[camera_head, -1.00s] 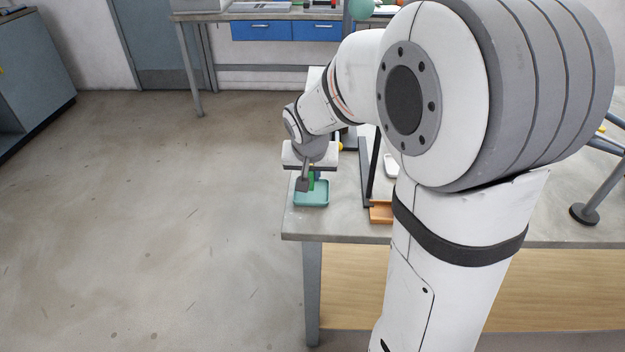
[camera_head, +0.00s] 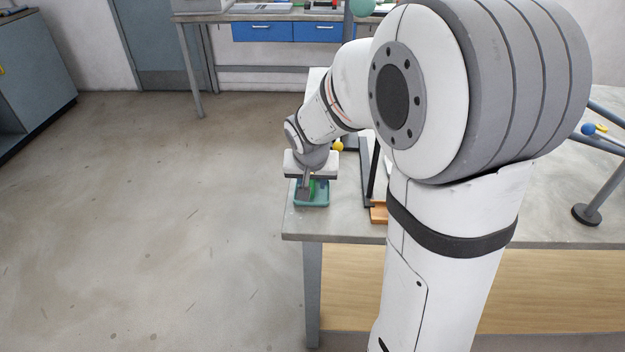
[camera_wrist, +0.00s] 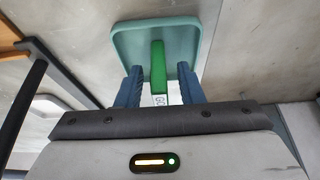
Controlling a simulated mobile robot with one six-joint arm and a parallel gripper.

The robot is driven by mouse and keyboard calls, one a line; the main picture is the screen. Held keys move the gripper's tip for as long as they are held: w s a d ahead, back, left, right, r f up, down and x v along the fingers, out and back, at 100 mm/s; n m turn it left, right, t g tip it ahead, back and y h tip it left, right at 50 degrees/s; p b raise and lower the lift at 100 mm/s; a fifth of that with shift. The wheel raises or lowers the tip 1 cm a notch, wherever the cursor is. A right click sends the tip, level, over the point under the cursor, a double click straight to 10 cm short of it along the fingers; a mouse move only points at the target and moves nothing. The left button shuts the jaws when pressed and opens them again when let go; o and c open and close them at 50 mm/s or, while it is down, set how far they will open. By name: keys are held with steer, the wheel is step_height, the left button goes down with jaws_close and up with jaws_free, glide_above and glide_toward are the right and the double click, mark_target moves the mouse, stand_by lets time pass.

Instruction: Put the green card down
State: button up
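The green card (camera_wrist: 158,68) shows in the wrist view as a narrow green strip with a white lettered part nearer my gripper. It is over the teal tray (camera_wrist: 125,45), between my gripper's two blue fingers (camera_wrist: 160,88), with a visible gap on each side. My gripper is open around it. In the head view my gripper (camera_head: 309,190) is low at the tray (camera_head: 312,205), and a bit of the green card (camera_head: 312,189) shows beside a finger. Whether the card touches the tray floor cannot be told.
The tray stands near the left front corner of the grey table (camera_head: 345,228). An orange-brown wooden piece (camera_head: 378,213) and a dark frame bar (camera_head: 374,170) are to its right. A yellow ball (camera_head: 338,146) is behind. My arm hides much of the table.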

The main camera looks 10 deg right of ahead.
steer(key=shift+r, duration=0.55)
steer(key=p+v, duration=0.2)
steer(key=v, duration=0.9)
steer(key=s+d+f+n+g+y, duration=0.1)
steer(key=s+f+n, duration=0.1)
steer(key=s, duration=0.6)
steer(key=s+f+n+g, duration=0.1)
steer(key=s+f+n, duration=0.15)
steer(key=s, duration=0.65)
step_height(320, 180, up, 8)
steer(key=p, duration=0.6)
steer(key=shift+d+m+p, duration=0.2)
steer(key=shift+m+p, duration=0.15)
steer(key=shift+m, duration=0.1)
steer(key=shift+s+f, duration=0.15)
